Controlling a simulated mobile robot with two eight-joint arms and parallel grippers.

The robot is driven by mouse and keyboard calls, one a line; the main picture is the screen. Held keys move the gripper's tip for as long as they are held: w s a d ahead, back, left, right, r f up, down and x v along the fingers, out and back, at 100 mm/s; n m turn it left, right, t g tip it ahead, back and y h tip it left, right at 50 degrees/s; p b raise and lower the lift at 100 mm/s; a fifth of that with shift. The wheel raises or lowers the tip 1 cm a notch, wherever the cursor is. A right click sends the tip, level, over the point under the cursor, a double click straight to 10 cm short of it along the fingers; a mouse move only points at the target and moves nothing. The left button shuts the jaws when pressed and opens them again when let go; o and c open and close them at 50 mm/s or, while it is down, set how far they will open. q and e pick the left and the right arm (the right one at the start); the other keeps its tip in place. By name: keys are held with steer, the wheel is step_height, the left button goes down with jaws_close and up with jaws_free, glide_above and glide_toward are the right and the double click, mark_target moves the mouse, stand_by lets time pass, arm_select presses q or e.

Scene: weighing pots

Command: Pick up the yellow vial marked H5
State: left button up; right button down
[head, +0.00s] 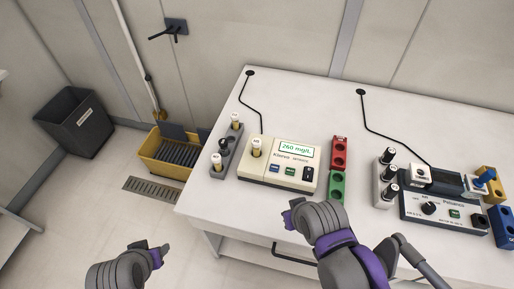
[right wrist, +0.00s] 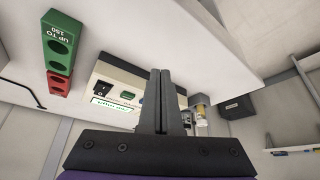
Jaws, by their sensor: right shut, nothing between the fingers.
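Several capped vials with yellowish bodies stand by the instrument on the bench. A back vial (head: 235,122) and a front vial (head: 217,162) are in a grey rack; another vial (head: 256,148) stands in the instrument's well. No H5 mark is legible at this size, so I cannot tell which vial it names. In the right wrist view a vial (right wrist: 200,111) shows partly behind my fingers. My right gripper (head: 291,213) is shut and empty, in front of the instrument, apart from the vials; its fingers (right wrist: 164,100) are together. My left gripper (head: 152,249) is over the floor, left of the bench; its opening is unclear.
The cream instrument (head: 276,172) reads 260 mg/L. Red (head: 338,152) and green (head: 336,187) holders stand to its right. Farther right are a white rack (head: 380,190) of black-capped vials and another instrument (head: 440,208). A yellow crate (head: 158,168) and dark bin (head: 75,120) stand on the floor.

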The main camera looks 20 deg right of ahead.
mark_target(258, 144)
stand_by(0.3)
steer(key=c, duration=1.5)
jaws_free()
steer(key=o, duration=1)
steer(key=w+t, duration=0.1)
steer(key=w, duration=0.2)
steer(key=w+t+b, duration=0.1)
steer(key=w, duration=0.3)
steer(key=w+a+t+b, duration=0.1)
steer(key=w+t, duration=0.1)
steer(key=w, duration=0.1)
steer(key=shift+w+r+y, duration=0.15)
steer(key=shift+w+y, duration=0.15)
steer(key=shift+w, duration=0.1)
steer(key=shift+o, duration=0.4)
steer(key=w+t, duration=0.1)
steer(key=w, duration=0.2)
steer(key=w+r+t+b, duration=0.1)
steer(key=w, duration=0.2)
steer(key=w+t, duration=0.2)
steer(key=w, duration=0.1)
steer(key=shift+r, duration=0.2)
steer(key=b+x, duration=0.1)
steer(key=x, duration=0.4)
steer(key=shift+x, duration=2.65)
